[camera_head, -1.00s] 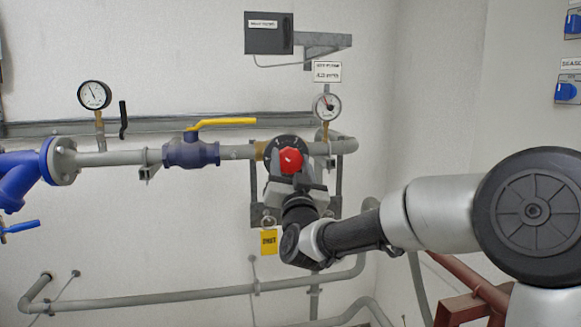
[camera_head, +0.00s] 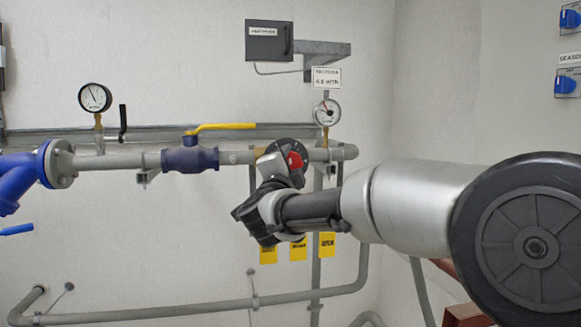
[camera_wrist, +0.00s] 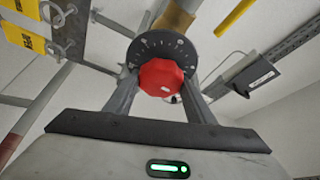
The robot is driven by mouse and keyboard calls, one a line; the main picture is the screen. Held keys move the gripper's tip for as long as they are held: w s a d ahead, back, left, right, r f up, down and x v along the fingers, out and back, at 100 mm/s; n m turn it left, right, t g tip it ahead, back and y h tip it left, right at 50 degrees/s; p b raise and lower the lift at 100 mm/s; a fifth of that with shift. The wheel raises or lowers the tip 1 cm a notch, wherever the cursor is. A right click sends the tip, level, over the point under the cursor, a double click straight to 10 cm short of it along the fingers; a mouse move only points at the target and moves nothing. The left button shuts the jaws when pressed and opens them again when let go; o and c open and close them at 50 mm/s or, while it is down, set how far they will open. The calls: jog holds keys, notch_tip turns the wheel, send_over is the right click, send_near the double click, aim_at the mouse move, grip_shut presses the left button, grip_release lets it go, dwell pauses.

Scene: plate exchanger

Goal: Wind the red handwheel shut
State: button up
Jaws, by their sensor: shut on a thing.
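The red handwheel (camera_head: 295,160) sits in front of a dark round dial plate (camera_head: 288,146) on the grey pipe. In the head view my gripper and wrist hide much of its lower left part. In the wrist view the handwheel (camera_wrist: 161,78) is in the middle, with the marked dial plate (camera_wrist: 163,49) behind it. My gripper (camera_wrist: 160,88) is shut on the handwheel, one finger on each side. In the head view my wrist lies to the lower left of the wheel, and the arm reaches in from the right.
A blue valve with a yellow lever (camera_head: 222,127) is left of the handwheel. A gauge (camera_head: 327,112) stands to its right, and a grey box (camera_head: 269,41) is above. Several yellow tags (camera_head: 327,245) hang below. A lower pipe (camera_head: 200,311) runs along the wall.

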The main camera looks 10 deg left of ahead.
jog(key=m+g+p, duration=0.1)
jog(key=m+p, duration=0.1)
jog(key=m, duration=0.2)
jog(key=m+g+p, duration=0.2)
jog(key=m+p, duration=0.1)
jog(key=m, duration=0.1)
jog(key=m+g+y+p, duration=0.1)
jog(key=m+g+p, duration=0.1)
jog(key=m+p, duration=0.1)
jog(key=shift+r+m, duration=0.2)
jog(key=shift+m, duration=0.5)
jog(key=shift+f+m+g+y+p, duration=0.15)
jog(key=shift+m+g+y+p, duration=0.5)
jog(key=shift+m+p, duration=0.45)
jog(key=o, duration=1)
jog(key=shift+o, duration=0.2)
